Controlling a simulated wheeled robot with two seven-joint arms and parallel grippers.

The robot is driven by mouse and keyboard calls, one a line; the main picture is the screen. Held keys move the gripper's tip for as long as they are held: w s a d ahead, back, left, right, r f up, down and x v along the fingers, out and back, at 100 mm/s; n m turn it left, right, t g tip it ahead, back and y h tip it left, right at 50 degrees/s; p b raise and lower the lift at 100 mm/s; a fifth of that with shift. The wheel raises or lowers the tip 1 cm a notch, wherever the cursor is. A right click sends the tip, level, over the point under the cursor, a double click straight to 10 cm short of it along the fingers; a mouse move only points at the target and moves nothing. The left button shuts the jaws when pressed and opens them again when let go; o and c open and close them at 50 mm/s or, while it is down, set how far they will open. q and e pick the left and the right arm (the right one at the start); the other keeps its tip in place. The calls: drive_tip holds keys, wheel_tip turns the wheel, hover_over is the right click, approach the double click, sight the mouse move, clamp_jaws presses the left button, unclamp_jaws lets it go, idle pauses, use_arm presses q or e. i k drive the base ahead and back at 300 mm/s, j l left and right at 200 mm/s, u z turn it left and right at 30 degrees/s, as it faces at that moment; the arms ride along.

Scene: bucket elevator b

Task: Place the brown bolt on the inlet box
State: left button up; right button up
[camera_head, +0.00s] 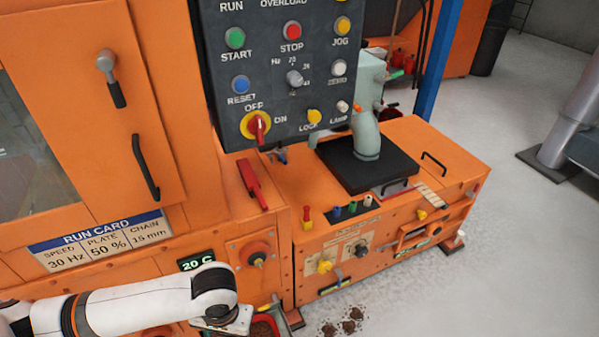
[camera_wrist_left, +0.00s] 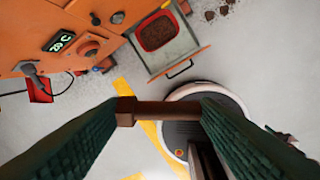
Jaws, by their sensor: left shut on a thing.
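The brown bolt (camera_wrist_left: 158,111) is in the left wrist view, lying crosswise between the two dark green fingers of my left gripper (camera_wrist_left: 165,112). Its square-looking head is at the left finger, and its shank runs to the right finger. The gripper is shut on it, and the bolt hangs above the floor. In the head view my left arm reaches in low from the left, and the bolt does not show. A low orange box (camera_head: 455,185) with a black top plate (camera_head: 345,172) stands right of centre; I cannot tell for certain that it is the inlet box. My right gripper is not in view.
A control panel (camera_head: 285,75) overhangs the low box's left part. A red handle (camera_head: 252,184), small levers and a grey-green spout (camera_head: 366,135) stick up nearby. A tray (camera_wrist_left: 182,54) of brown grain sits low in front. Brown clumps (camera_head: 349,326) lie on the floor.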

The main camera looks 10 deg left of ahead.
sight(298, 195)
drive_tip(key=i+l+u, duration=0.1)
drive_tip(key=l, duration=0.25)
drive_tip(key=i+l, duration=0.25)
drive_tip(key=i+l+u, duration=0.15)
drive_tip(key=l, duration=0.3)
drive_tip(key=i+l, duration=0.2)
drive_tip(key=l, duration=0.15)
drive_tip(key=i+l+u, duration=0.15)
drive_tip(key=l, duration=0.2)
drive_tip(key=i+l, duration=0.15)
drive_tip(key=l, duration=0.25)
drive_tip(key=i+l+u, duration=0.15)
drive_tip(key=l, duration=0.25)
drive_tip(key=i+l, duration=0.15)
drive_tip(key=l, duration=0.25)
drive_tip(key=u, duration=0.05)
